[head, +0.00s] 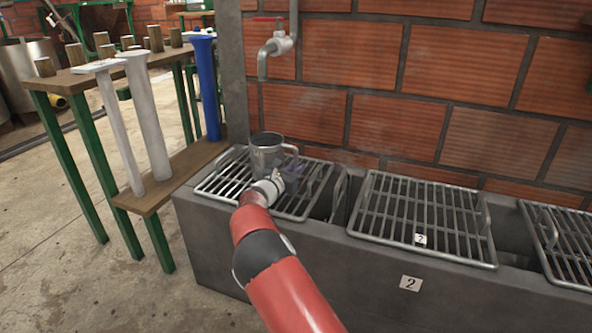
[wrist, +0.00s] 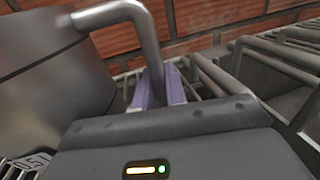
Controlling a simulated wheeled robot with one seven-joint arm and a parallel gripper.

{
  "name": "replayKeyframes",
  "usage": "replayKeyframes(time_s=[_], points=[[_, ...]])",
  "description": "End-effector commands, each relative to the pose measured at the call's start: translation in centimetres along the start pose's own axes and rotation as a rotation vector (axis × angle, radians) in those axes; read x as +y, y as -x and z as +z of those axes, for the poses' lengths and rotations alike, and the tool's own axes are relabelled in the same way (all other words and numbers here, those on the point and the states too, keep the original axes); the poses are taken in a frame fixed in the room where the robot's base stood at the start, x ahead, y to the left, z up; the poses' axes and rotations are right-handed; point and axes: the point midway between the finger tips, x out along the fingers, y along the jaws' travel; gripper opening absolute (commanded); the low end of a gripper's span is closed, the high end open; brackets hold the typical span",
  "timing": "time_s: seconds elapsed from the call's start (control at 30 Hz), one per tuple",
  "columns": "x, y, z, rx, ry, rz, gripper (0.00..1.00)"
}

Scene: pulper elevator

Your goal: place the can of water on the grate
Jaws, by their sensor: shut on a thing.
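The can (head: 265,152) is a grey metal mug-like vessel with a side handle. In the head view it is upright at the left grate (head: 213,187), below the tap; I cannot tell whether its base touches the bars. My gripper (head: 291,176) is at its right side, shut on the handle. In the wrist view the can's wall (wrist: 50,75) fills the left, and the purple fingers (wrist: 160,88) close around the lower part of the handle. The water inside is not visible.
A tap (head: 275,45) with a red lever juts from the brick wall above the can. A middle grate (head: 425,215) and another grate (head: 570,245) lie empty to the right. A wooden rack (head: 165,185) with white and blue tubes stands at the left.

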Motion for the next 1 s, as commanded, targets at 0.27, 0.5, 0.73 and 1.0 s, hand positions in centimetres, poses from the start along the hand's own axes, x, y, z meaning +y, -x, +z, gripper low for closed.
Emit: replayKeyframes(time_s=[0.27, 0.5, 0.73, 1.0], points=[[0.0, 0.0, 0.0, 0.001, 0.0, 0.0, 0.23], [0.0, 0.0, 0.0, 0.001, 0.001, 0.0, 0.36], [0.1, 0.6, 0.1, 0.001, 0.001, 0.001, 0.36], [0.2, 5.7, 0.1, 0.001, 0.002, 0.004, 0.36]])
